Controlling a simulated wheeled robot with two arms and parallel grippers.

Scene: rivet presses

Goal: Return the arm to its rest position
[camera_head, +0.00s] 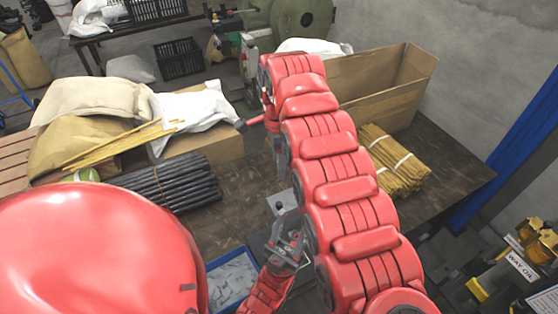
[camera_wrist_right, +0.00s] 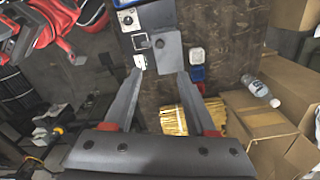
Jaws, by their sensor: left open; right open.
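My red right arm crosses the middle of the head view from the lower right and bends over at its top. Its gripper (camera_head: 243,125) is mostly hidden behind the arm, above the far part of the brown table (camera_head: 250,184). In the right wrist view the right gripper (camera_wrist_right: 160,74) is open, with nothing between its two grey fingers. My left gripper (camera_head: 286,242) is low in the head view, beside the right arm and near a small grey device (camera_head: 282,203). It looks open and empty. Its far finger is partly hard to make out.
A bundle of dark rods (camera_head: 170,184), yellow rods (camera_head: 397,165), sacks (camera_head: 95,97) and an open cardboard box (camera_head: 385,85) crowd the table. A blue tray (camera_head: 212,265) holds grey parts. The right wrist view shows a bottle (camera_wrist_right: 256,87).

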